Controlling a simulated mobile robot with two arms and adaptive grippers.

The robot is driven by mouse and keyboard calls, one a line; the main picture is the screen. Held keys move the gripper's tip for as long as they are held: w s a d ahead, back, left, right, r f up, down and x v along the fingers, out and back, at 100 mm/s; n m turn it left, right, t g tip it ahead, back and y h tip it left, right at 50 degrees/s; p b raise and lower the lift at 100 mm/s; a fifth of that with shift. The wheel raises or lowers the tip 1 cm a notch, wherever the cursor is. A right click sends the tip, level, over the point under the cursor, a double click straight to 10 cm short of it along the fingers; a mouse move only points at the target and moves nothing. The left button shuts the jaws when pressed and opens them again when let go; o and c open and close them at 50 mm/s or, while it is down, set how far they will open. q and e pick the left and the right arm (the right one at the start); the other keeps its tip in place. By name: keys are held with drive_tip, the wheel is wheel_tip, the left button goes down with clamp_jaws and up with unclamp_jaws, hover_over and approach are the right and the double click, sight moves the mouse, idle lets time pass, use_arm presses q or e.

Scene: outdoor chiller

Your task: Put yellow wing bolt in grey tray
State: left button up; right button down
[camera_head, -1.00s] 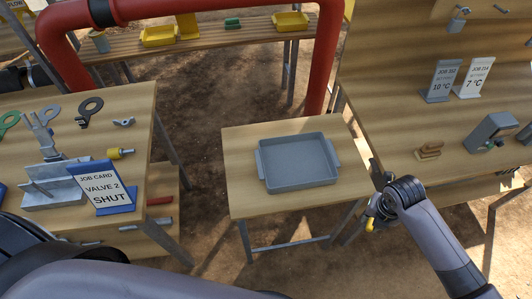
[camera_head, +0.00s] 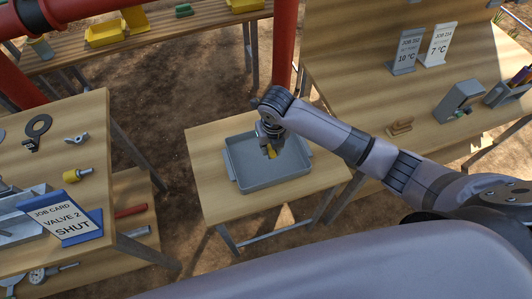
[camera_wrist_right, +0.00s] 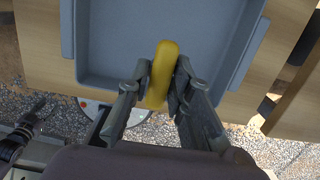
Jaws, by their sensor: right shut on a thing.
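The grey tray (camera_head: 262,180) sits on a small wooden table in the middle of the head view. My right gripper (camera_head: 270,150) is over the tray and shut on the yellow wing bolt (camera_head: 271,152). In the right wrist view, the yellow wing bolt (camera_wrist_right: 160,75) is held between the two fingertips of my right gripper (camera_wrist_right: 157,85), with the tray floor (camera_wrist_right: 120,40) beyond it. Its height above the tray floor is hard to tell. My left gripper is not in view.
The small table (camera_head: 205,150) has bare wood around the tray. On the left bench are a job card (camera_head: 62,222), a grey wing nut (camera_head: 77,139) and a yellow-headed part (camera_head: 78,175). The right bench holds signs (camera_head: 405,52) and a wooden block (camera_head: 399,127).

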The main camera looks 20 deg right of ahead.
wheel_tip(320, 180, down, 5)
drive_tip(key=shift+r+p, duration=0.1)
drive_tip(key=shift+p, duration=0.3)
drive_tip(key=shift+f, duration=0.2)
drive_tip(key=shift+f, duration=0.1)
drive_tip(key=c, duration=1.4)
unclamp_jaws()
drive_tip(key=shift+c, duration=0.2)
drive_tip(key=r, duration=0.4)
drive_tip(key=s+r+b, duration=0.1)
drive_tip(key=r, duration=0.7)
drive_tip(key=shift+s, duration=0.2)
